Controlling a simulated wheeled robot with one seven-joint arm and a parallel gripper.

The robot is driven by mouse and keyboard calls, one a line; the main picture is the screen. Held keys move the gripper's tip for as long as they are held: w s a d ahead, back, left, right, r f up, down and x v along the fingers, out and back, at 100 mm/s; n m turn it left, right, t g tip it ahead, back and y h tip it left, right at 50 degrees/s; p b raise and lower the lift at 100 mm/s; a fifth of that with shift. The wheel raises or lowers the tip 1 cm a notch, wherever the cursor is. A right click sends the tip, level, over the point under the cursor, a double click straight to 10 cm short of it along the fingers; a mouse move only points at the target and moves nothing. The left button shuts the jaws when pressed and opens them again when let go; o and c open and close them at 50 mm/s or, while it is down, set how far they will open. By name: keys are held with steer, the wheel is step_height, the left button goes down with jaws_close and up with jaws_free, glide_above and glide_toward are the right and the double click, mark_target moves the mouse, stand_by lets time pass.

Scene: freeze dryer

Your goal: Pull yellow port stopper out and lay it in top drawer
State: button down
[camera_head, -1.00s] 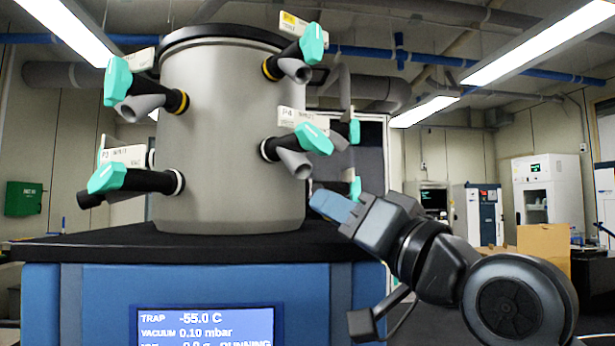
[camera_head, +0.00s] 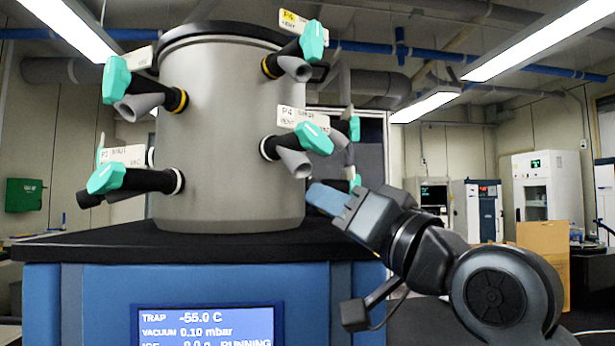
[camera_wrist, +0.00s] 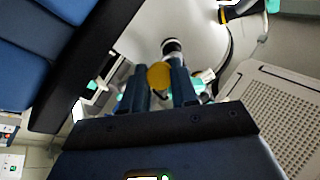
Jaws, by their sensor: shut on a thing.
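My gripper (camera_head: 314,196) is at the right side of the grey drum, just above the black top of the blue cabinet. In the wrist view my gripper (camera_wrist: 160,84) has its two dark blue fingers closed on a round yellow stopper (camera_wrist: 159,76). A black port stub (camera_wrist: 172,47) on the drum shows just beyond the stopper. I cannot tell whether the stopper still touches it. The head view does not show the stopper; the fingers hide it. No drawer can be made out in either view.
The grey drum (camera_head: 225,130) carries several black ports with teal-handled valves, such as one (camera_head: 313,138) just above my gripper. The blue cabinet (camera_head: 100,300) has a lit display (camera_head: 208,326). A cardboard box (camera_head: 545,255) stands at right. A perforated beige panel (camera_wrist: 275,115) shows in the wrist view.

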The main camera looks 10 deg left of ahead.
steer(key=shift+s+d, duration=1.5)
steer(key=shift+d, duration=0.15)
